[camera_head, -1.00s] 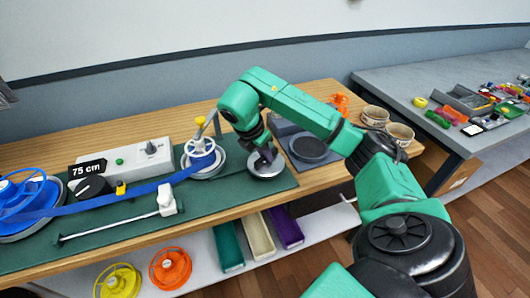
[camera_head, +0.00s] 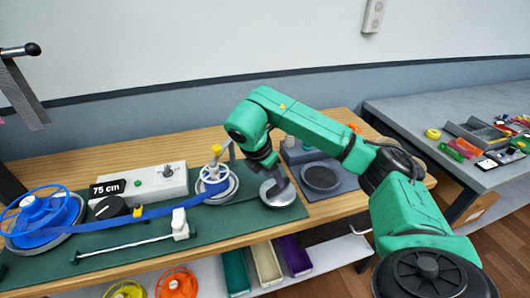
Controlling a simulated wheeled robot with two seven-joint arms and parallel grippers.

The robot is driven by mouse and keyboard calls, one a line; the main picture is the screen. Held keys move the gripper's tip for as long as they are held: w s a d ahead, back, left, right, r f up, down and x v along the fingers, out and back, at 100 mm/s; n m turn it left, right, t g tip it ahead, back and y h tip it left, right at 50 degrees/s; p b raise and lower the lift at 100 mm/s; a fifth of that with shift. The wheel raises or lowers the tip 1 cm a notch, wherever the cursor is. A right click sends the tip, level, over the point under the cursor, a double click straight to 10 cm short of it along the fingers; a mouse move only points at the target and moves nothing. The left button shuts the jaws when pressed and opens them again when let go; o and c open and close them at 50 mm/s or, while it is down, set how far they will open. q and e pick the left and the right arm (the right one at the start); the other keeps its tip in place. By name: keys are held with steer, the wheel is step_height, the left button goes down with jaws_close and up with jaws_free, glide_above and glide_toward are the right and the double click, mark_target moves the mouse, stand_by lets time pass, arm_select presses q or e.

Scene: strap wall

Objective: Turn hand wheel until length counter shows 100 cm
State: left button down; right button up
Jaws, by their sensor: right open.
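A white wheel with a yellow knob (camera_head: 215,150), which looks like the hand wheel, stands on a round grey base on the green mat. A blue strap (camera_head: 155,212) runs to it from a blue spool (camera_head: 42,215) at the left. My right gripper (camera_head: 277,188) is open and points down over a silver round plate (camera_head: 290,197), right of the wheel and apart from it. I cannot tell whether its fingertips touch the plate. My left gripper is not in view.
A grey box with a black dial (camera_head: 111,207) and green button stands behind the strap. A dark round pad (camera_head: 320,177) lies right of my gripper. Coloured bins (camera_head: 266,264) and spools are on the shelf below.

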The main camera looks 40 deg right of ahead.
steer(key=p+v, duration=0.4)
steer(key=v, duration=0.5)
steer(key=shift+r, duration=0.35)
steer(key=shift+a, duration=0.1)
stand_by(1.4)
